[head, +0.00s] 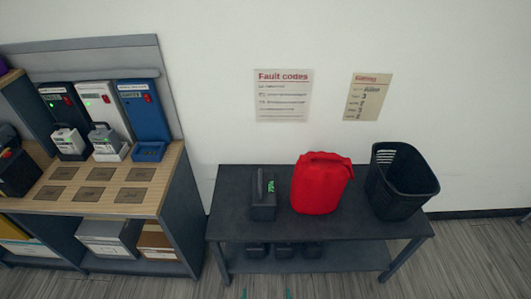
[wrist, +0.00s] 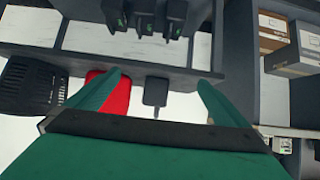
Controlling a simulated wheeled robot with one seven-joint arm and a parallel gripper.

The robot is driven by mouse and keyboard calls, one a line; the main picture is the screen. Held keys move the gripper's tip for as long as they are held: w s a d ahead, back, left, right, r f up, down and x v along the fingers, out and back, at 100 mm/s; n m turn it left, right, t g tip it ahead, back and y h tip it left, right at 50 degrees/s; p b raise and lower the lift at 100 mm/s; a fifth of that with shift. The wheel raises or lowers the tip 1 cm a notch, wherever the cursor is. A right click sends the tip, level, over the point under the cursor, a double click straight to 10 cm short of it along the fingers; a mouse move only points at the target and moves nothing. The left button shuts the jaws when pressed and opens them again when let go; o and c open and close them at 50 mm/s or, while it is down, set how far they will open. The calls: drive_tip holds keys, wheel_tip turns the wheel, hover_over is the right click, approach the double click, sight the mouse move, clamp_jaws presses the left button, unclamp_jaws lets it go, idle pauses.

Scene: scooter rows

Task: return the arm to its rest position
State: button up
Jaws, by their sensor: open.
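My gripper (wrist: 158,77) shows in the wrist view with two green fingers spread wide apart and nothing held between them. In the head view only the teal tips of my gripper (head: 266,294) show at the bottom edge, in front of the dark table (head: 232,187). The rest of my arm is out of view. A black battery with a green 70% reading (head: 263,200) stands on the table top. It also shows beyond the gap between the fingers in the wrist view (wrist: 155,92), apart from them.
At left, a wooden-topped bench (head: 150,190) carries chargers (head: 147,110). Floor right of the table (head: 480,250) is clear.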

drive_tip(key=s+r+t, duration=0.4)
drive_tip(key=s+r, duration=1)
drive_tip(key=s, duration=0.4)
drive_tip(key=shift+s+a+r+t, duration=0.15)
drive_tip(key=shift+s+r+t, duration=0.15)
drive_tip(key=shift+r, duration=0.05)
